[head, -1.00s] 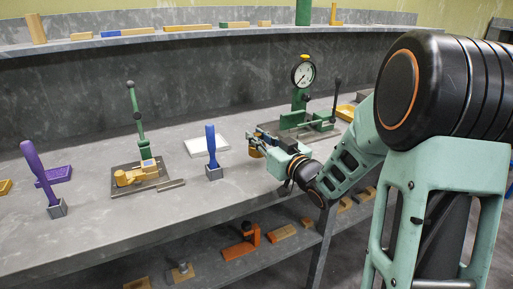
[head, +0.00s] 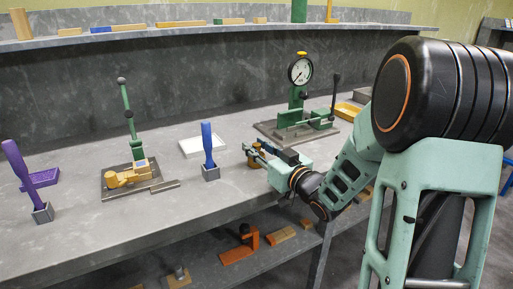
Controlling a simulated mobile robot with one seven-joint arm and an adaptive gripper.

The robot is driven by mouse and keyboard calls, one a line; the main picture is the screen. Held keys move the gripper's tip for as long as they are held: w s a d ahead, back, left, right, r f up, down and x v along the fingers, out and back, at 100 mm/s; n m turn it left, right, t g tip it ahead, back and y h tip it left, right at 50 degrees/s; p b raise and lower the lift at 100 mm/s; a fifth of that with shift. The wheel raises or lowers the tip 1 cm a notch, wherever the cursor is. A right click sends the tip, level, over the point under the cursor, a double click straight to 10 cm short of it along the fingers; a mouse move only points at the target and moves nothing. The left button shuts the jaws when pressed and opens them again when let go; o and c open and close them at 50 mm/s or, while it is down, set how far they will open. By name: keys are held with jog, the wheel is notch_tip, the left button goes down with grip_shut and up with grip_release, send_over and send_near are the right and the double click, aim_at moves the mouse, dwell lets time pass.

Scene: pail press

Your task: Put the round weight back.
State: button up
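My gripper (head: 262,151) is at the middle right of the bench, in front of the gauge press. Its fingers close around a small brass-coloured piece that looks like the round weight (head: 256,160). The fingers hide part of it, and I cannot tell whether its underside touches the bench. The press with the round dial gauge (head: 301,70) and green fixture stands behind my gripper, on a grey base plate (head: 268,128).
A white tray (head: 200,147) and a blue-handled stamp (head: 208,146) stand left of my gripper. Further left are a green lever clamp (head: 137,148) with a yellow part and a purple-handled stamp (head: 24,178). A yellow tray (head: 348,110) lies right of the press.

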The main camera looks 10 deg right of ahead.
jog(key=shift+o, duration=0.2)
jog(key=shift+r, duration=0.1)
jog(key=shift+s+d+r, duration=0.1)
jog(key=p+v, duration=0.2)
jog(key=v, duration=0.9)
jog(key=shift+s+d, duration=0.1)
jog(key=shift+s, duration=0.25)
